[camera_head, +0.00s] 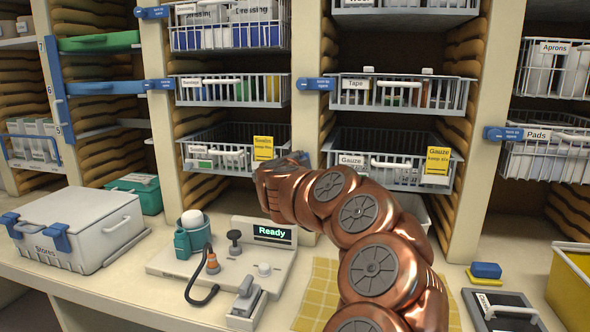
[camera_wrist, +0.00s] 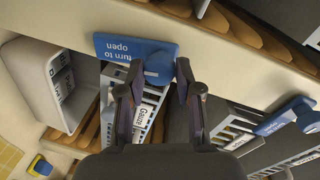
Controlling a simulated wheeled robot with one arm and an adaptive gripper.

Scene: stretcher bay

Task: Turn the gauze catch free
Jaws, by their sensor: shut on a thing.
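The gauze catch (camera_wrist: 125,46) is a blue plate marked "turn to open" with a round knob, on the pale post by the gauze basket. In the wrist view my gripper (camera_wrist: 159,72) has its two dark fingers on either side of the knob end and is shut on it. The gauze basket (camera_wrist: 150,97), with its white label, shows between and below the fingers. In the head view the gauze basket (camera_head: 402,166) is pushed in under the tape basket. My copper arm hides most of the gripper and the catch there.
A tape basket (camera_head: 420,93) is above, and a basket with a yellow tag (camera_head: 263,148) is to the left. Other blue catches (camera_head: 315,84) sit on the posts. The counter holds a grey Stores box (camera_head: 84,228), a "Ready" device (camera_head: 272,234) and a yellow bin (camera_head: 570,285).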

